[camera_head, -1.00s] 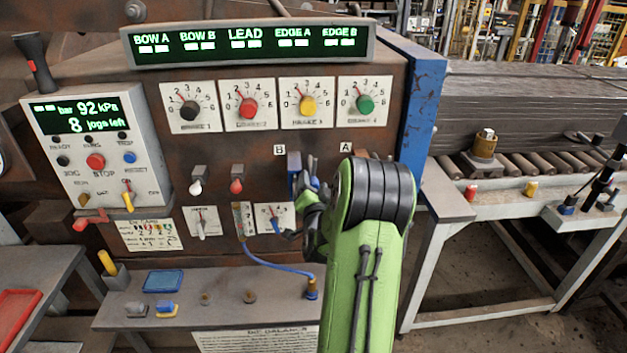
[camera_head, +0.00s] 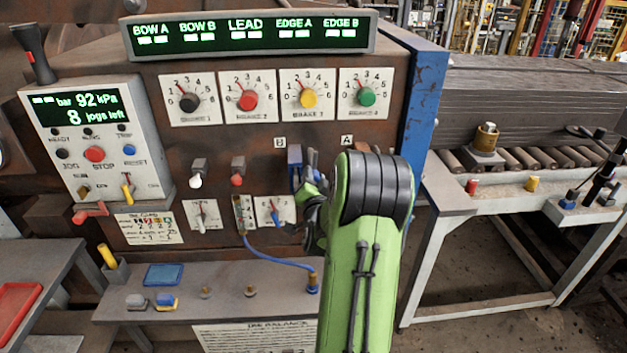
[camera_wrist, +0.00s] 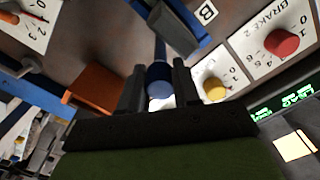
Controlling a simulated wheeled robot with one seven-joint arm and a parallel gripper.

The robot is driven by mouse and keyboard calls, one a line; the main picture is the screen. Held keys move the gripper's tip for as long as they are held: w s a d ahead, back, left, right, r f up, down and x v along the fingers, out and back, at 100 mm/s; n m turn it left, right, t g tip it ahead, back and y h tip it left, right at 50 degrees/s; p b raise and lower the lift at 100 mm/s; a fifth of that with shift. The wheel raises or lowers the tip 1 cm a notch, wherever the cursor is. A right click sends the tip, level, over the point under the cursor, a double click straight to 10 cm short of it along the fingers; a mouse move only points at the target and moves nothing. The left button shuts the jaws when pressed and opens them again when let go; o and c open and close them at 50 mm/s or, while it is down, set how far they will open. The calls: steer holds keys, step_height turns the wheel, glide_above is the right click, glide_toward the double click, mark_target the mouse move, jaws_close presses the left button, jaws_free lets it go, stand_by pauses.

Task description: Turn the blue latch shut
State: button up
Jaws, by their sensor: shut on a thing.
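The blue latch shows in the wrist view as a round blue end (camera_wrist: 159,88) on a darker stem, between my two dark fingers. My gripper (camera_wrist: 158,85) is shut on this end. In the head view my gripper (camera_head: 312,205) is at the front of the rusty panel, below the sign B and left of my green arm. A small blue part of the latch (camera_head: 312,168) shows just above the fingers. My arm and fingers hide much of the latch, so its exact angle is hard to tell.
A blue upright bracket (camera_head: 294,165) stands beside the latch under sign B. Brake dials (camera_head: 304,97) sit above. A white switch (camera_head: 196,175) and a red switch (camera_head: 237,172) are to the left. A blue hose (camera_head: 275,262) hangs below, over a grey shelf (camera_head: 225,305).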

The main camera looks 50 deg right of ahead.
steer(key=shift+n+b, duration=0.5)
steer(key=shift+b, duration=0.4)
steer(key=n+b, duration=0.2)
steer(key=b, duration=0.1)
steer(key=shift+f+b, duration=0.1)
steer(key=shift+b, duration=0.25)
steer(key=n+b, duration=0.5)
steer(key=b, duration=0.3)
steer(key=shift+n, duration=0.3)
steer(key=n+b, duration=0.5)
steer(key=b, duration=0.1)
steer(key=shift+r+n+b, duration=0.15)
steer(key=shift+n+b, duration=0.75)
steer(key=shift+n, duration=0.3)
steer(key=shift+r+n+b, duration=0.15)
steer(key=shift+n+b, duration=0.75)
steer(key=shift+n, duration=0.3)
steer(key=o, duration=1.1)
steer(key=shift+f, duration=0.1)
steer(key=shift+c, duration=0.2)
